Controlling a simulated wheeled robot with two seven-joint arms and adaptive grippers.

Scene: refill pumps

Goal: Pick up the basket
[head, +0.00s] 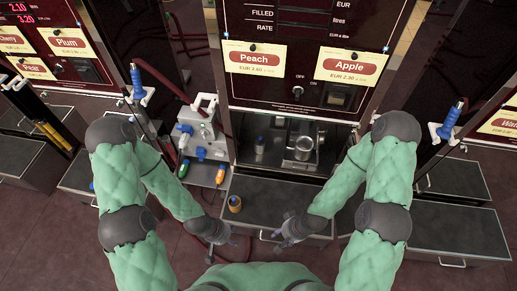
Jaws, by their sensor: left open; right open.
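I cannot make out a basket in the head view. My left gripper (233,238) is open and empty, low in front of the middle pump. My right gripper (277,236) is open and empty to its right, with its fingers pointing left in front of the drawer. The two grippers face each other with a narrow gap between them. My forearms and hands hide parts of the drawer front and floor, and my body fills the bottom middle.
The middle pump (294,87) has Peach and Apple labels. Its bay holds a metal cup (304,149) and a small bottle (259,146). A small amber jar (235,204) stands on the grey ledge (285,193). A green bottle (184,168) and an orange bottle (220,174) are left.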

